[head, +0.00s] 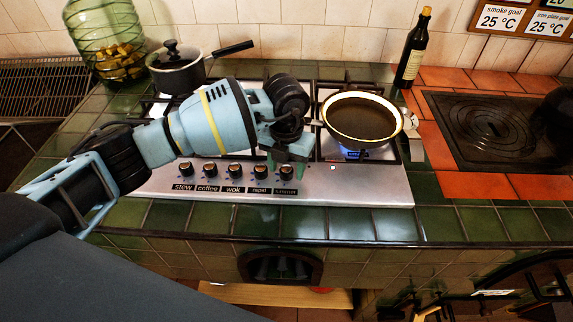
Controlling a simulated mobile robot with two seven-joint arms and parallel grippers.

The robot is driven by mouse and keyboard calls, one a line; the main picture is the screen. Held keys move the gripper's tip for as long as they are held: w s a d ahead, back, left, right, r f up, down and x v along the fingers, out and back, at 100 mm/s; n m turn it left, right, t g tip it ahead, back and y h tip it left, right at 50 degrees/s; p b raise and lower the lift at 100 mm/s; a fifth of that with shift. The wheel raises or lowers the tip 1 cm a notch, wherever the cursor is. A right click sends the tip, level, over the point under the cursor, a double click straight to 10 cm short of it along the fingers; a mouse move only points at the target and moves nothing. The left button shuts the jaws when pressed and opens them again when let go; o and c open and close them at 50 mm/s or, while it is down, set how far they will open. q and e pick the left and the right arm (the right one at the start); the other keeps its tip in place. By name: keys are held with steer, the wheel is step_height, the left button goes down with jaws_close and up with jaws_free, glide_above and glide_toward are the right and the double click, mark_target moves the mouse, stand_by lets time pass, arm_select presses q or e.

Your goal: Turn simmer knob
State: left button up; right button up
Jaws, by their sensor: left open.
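The simmer knob (286,173) is a black knob at the right end of the row on the steel hob's front panel, above its "simmer" label. My left gripper (285,160) comes in from the left over the hob, pointing down, with its fingers right at the simmer knob. It is open. The fingers partly overlap the knob's upper side, and I cannot tell whether they touch it. My right gripper is not in view.
The rapid (260,171), wok (234,171) and coffee (210,170) knobs sit left of it. A pan (361,120) stands over a blue glow on the right burner. A lidded pot (178,72), glass jar (106,38) and dark bottle (412,50) stand behind.

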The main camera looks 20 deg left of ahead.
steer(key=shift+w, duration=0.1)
arm_select(q)
steer(key=c, duration=0.8)
steer(key=shift+c, duration=0.9)
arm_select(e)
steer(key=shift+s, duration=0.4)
arm_select(q)
steer(key=shift+m, duration=0.4)
steer(key=m, duration=0.2)
steer(key=shift+m, duration=0.4)
steer(key=m, duration=0.3)
steer(key=shift+m, duration=0.3)
steer(key=m, duration=0.3)
steer(key=shift+m+b, duration=0.45)
steer(key=shift+m, duration=1.25)
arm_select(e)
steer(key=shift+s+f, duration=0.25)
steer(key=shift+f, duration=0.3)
